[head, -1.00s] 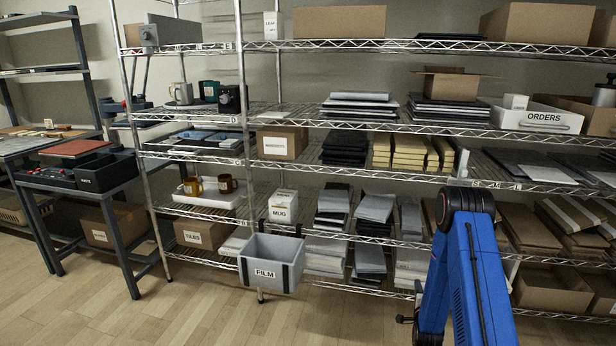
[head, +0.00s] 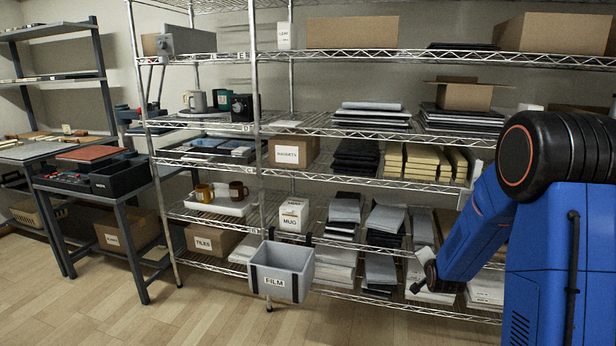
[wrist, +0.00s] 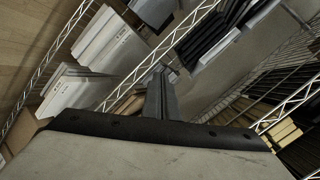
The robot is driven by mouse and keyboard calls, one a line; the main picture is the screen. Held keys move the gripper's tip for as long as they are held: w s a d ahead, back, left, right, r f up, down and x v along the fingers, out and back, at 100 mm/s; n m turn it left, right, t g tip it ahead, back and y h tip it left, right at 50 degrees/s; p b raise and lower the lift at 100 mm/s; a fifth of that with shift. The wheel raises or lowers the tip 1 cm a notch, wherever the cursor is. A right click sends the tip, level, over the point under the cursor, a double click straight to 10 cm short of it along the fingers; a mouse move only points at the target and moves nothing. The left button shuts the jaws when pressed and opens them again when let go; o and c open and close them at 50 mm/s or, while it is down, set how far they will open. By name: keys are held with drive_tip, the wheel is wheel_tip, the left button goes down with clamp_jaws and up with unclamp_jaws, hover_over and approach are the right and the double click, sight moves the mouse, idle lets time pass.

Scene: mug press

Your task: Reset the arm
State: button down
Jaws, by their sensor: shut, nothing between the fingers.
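My arm (head: 560,225), blue with black joints, fills the right side of the head view and is bent, with its forearm sloping down to the left. My gripper is small and partly unclear there, at the forearm's lower end in front of the lower shelves. In the wrist view my gripper (wrist: 160,72) shows as grey fingers that are shut and empty, pointing toward the shelves. Nothing touches the fingertips that I can see.
A wire shelf rack (head: 330,226) spans the view, with stacked packs and boxes. A grey FILM bin (head: 281,271) hangs at its front left. Mugs (head: 238,190) sit in a white tray (head: 222,207). A dark workbench (head: 100,190) stands left. The wooden floor in front is clear.

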drive_tip(key=s+a+r+n+g+y, duration=0.1)
drive_tip(key=s+a+r+n+g, duration=0.2)
drive_tip(key=s+r, duration=0.55)
drive_tip(key=s+a+r+n+g, duration=0.1)
drive_tip(key=s+a+r+n, duration=0.3)
drive_tip(key=s, duration=0.7)
drive_tip(key=s+a+r+n+g, duration=0.1)
drive_tip(key=s+n, duration=0.1)
drive_tip(key=s, duration=0.8)
drive_tip(key=s+a+r+n+g, duration=0.1)
drive_tip(key=s+a+n, duration=0.1)
drive_tip(key=s, duration=0.8)
drive_tip(key=s+a+r+n+g+y, duration=0.1)
drive_tip(key=s, duration=0.8)
drive_tip(key=shift+s+a+r+n+g, duration=0.3)
drive_tip(key=shift+s+r+n+g, duration=0.1)
